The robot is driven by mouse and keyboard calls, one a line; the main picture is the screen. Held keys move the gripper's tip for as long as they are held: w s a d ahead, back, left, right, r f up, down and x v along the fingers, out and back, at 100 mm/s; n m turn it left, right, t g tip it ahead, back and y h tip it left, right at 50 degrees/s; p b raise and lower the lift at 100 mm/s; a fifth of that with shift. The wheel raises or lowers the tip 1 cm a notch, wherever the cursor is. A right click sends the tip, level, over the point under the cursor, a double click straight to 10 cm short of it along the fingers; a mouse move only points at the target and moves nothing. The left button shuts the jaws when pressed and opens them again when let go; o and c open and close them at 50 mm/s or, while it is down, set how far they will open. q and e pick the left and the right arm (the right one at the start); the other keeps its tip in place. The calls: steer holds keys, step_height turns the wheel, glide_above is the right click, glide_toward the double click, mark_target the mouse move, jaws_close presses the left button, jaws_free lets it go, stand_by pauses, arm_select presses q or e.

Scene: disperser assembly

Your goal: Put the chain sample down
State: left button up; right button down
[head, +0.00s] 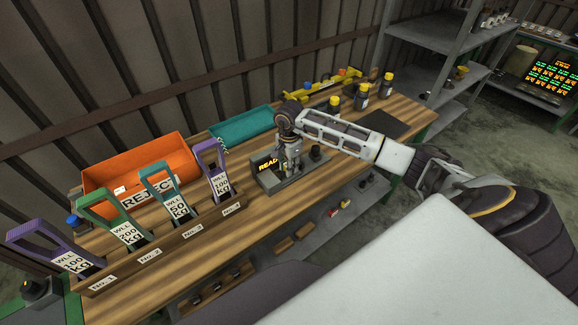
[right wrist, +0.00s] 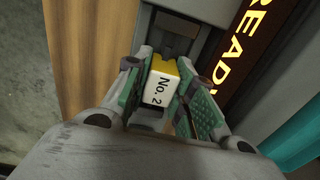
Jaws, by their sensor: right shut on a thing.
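My right gripper (head: 290,165) is over a grey device (head: 262,183) with a lit display reading "READY" (head: 267,164). In the right wrist view, the gripper (right wrist: 170,78) is shut on a small white and yellow piece marked "No. 2" (right wrist: 160,90). This piece appears to be the chain sample; no chain links show, and its lower end is hidden. The piece is above or against the grey device (right wrist: 180,22); I cannot tell whether they touch. The display (right wrist: 238,45) is to its right. My left gripper is out of view.
An orange bin marked "REJECT" (head: 140,170) and a teal tray (head: 240,126) stand along the back of the wooden bench (head: 225,245). Several coloured slings with weight tags stand at the front left, including a green one (head: 110,215). Yellow-capped bottles (head: 362,97) and a dark mat (head: 383,123) are at the far right.

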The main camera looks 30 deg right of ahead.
steer(key=shift+f, duration=0.15)
steer(key=c, duration=1.5)
jaws_free()
steer(key=shift+r, duration=0.2)
steer(key=shift+r+p, duration=0.4)
steer(key=shift+p, duration=0.15)
steer(key=shift+r+b, duration=1.05)
steer(key=shift+r, duration=4.95)
